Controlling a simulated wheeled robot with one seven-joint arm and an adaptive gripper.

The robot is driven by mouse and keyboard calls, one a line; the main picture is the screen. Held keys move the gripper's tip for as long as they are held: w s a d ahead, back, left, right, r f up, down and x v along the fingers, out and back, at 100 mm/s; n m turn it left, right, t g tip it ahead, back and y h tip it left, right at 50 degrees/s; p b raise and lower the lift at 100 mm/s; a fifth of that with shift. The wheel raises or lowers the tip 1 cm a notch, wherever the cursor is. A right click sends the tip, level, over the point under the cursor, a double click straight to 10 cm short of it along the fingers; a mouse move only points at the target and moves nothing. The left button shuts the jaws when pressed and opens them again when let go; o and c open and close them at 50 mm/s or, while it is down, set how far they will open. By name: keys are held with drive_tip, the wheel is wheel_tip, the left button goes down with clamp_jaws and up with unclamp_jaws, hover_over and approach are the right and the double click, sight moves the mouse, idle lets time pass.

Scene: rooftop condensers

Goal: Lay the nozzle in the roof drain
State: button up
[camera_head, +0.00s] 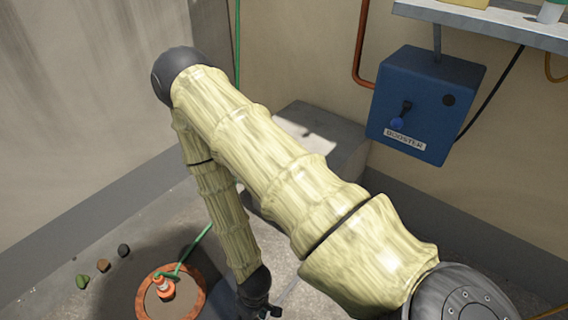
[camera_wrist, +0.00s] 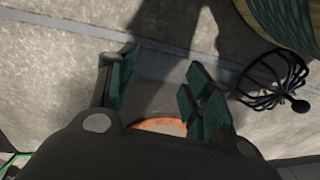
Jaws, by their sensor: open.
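The nozzle (camera_head: 165,287), orange and white with a green hose at its top, is within an orange-rimmed round opening, which looks like the roof drain (camera_head: 201,297), at the bottom of the head view. I cannot tell how deep it sits or whether it touches the bottom. My gripper (camera_wrist: 160,78) is open, with nothing between its dark green finger pads. In the head view its end is at the lower edge, right of the drain and mostly cut off. The wrist view shows a piece of the orange rim (camera_wrist: 160,124) behind the gripper body, with the nozzle hidden.
A black wire dome (camera_wrist: 272,82) lies on the paving at right in the wrist view, by a green ribbed round thing (camera_wrist: 285,25). Several small stones (camera_head: 103,265) lie left of the drain.

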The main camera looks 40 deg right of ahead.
drive_tip(key=s+d+r+m+h, duration=0.1)
drive_tip(key=s+d+m, duration=0.1)
drive_tip(key=s+d, duration=0.4)
drive_tip(key=s, duration=0.2)
drive_tip(key=shift+s+d+r+m+h, duration=0.2)
drive_tip(key=shift+s+d+m+h, duration=0.05)
drive_tip(key=shift+s+m+h, duration=0.05)
